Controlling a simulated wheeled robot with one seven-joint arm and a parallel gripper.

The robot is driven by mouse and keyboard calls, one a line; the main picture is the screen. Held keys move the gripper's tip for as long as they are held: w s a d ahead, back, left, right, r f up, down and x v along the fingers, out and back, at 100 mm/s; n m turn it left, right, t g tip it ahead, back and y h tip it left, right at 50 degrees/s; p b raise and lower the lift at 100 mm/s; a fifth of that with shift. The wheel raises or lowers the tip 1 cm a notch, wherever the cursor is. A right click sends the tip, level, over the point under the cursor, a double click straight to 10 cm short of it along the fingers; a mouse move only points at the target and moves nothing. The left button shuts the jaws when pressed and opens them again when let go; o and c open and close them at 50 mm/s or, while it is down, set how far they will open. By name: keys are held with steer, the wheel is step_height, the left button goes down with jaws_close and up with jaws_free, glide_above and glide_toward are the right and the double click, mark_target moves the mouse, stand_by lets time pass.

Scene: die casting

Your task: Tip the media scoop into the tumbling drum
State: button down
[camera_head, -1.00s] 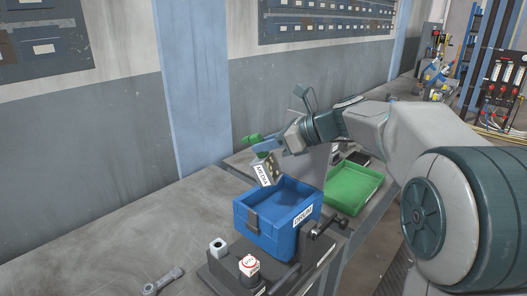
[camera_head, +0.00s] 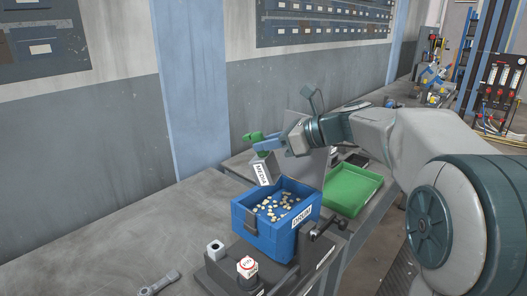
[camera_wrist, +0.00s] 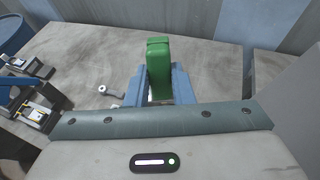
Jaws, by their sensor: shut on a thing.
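The media scoop (camera_head: 262,174), a pale box labelled MEDIA with a green handle (camera_head: 250,138), hangs steeply tilted over the back left rim of the drum. The tumbling drum (camera_head: 262,237) is a blue open box labelled DRUM. Many small tan media pieces (camera_head: 276,207) lie scattered on its floor. My gripper (camera_head: 267,145) is shut on the scoop's handle, above the drum. The wrist view shows the green handle (camera_wrist: 159,70) between my blue fingers. The inside of the scoop is hidden.
A green tray (camera_head: 352,190) stands right of the drum. A dark base with a red-and-white button (camera_head: 247,265) is in front. A wrench (camera_head: 158,285) lies on the grey bench (camera_head: 110,255), which is otherwise mostly clear at left. A wall stands behind.

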steer(key=shift+a+r+p, duration=0.1)
steer(key=shift+r+p, duration=0.05)
steer(key=shift+p, duration=0.2)
steer(key=shift+a+p, duration=0.1)
steer(key=shift+p, duration=0.35)
steer(key=a+h+p, duration=0.1)
steer(key=p, duration=0.2)
steer(key=shift+w+h+p, duration=0.15)
steer(key=shift+h+p, duration=0.15)
steer(key=shift+p, duration=0.05)
steer(key=p, duration=0.1)
steer(key=h+p, duration=0.1)
steer(key=p, duration=0.1)
steer(key=shift+w+a+f+g, duration=0.15)
steer(key=shift+a+f+g, duration=0.2)
steer(key=shift+g, duration=0.05)
steer(key=shift+f, duration=0.2)
